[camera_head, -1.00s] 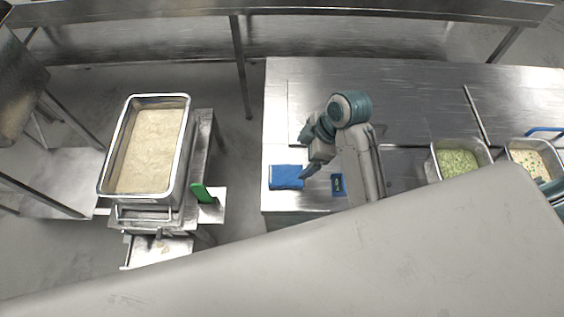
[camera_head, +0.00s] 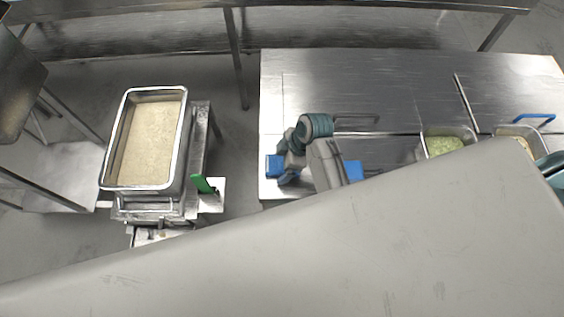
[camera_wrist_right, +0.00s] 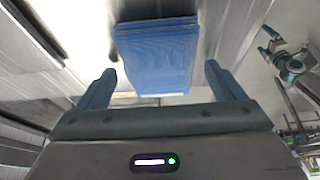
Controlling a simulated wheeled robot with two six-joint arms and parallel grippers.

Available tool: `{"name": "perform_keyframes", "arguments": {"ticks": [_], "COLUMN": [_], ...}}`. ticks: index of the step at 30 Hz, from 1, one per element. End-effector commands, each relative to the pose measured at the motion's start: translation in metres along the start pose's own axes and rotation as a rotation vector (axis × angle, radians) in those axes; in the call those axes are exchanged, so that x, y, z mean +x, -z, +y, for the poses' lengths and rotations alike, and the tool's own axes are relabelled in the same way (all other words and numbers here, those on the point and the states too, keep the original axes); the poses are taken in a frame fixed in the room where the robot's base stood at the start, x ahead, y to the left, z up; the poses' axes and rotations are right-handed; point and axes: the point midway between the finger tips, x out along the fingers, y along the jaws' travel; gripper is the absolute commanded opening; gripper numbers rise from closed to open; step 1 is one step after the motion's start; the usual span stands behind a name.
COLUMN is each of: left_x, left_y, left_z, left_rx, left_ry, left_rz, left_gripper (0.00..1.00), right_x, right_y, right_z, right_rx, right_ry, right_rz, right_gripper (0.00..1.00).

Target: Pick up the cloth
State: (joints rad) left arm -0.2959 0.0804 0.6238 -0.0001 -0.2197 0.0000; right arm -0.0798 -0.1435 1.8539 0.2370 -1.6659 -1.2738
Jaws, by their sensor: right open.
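The blue cloth (camera_head: 273,166) lies folded flat on the left end of the steel table in the head view, partly covered by my right gripper (camera_head: 286,180). In the right wrist view the cloth (camera_wrist_right: 157,55) is a folded blue stack just ahead of the fingers. My right gripper (camera_wrist_right: 160,88) is open there, one finger on each side of the cloth's near end, with nothing held; whether the fingers touch the cloth cannot be told.
The steel table (camera_head: 370,75) is mostly clear behind my arm. A blue item (camera_head: 353,170) sits right of my arm. Food pans (camera_head: 432,133) stand at the right. A deep rice pan (camera_head: 183,125) and a green-handled tool (camera_head: 203,185) are on a separate stand at the left, across a floor gap.

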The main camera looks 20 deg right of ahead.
Motion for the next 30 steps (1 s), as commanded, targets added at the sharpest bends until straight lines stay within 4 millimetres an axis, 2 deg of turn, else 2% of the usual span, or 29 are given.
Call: {"name": "perform_keyframes", "arguments": {"ticks": [5,17,24,26,30], "left_x": [-0.0001,0.0,0.0001,0.0001,0.0001], "left_y": [-0.0089,-0.0076,-0.0059,-0.0058,-0.0056], "left_z": [0.0001,0.0002,0.0002,0.0002,0.0003], "left_rx": [0.0,0.0,0.0,0.0,0.0], "left_ry": [0.0,0.0,0.0,0.0,0.0], "left_rz": [-0.012,-0.011,-0.008,-0.008,-0.008], "left_gripper": [1.0,1.0,1.0,1.0,1.0], "right_x": [0.0,0.0039,0.0038,0.0037,0.0037], "right_y": [-0.0003,-0.002,-0.002,-0.002,-0.0019], "right_z": [0.0002,0.0003,0.0003,0.0003,0.0003], "right_rx": [0.0,0.0,0.0,0.0,0.0], "right_ry": [0.0,-0.001,-0.001,-0.001,-0.001], "right_rz": [0.0,0.0,0.0,0.0,0.0], "right_gripper": [0.89,0.89,0.42,0.38,0.37]}}
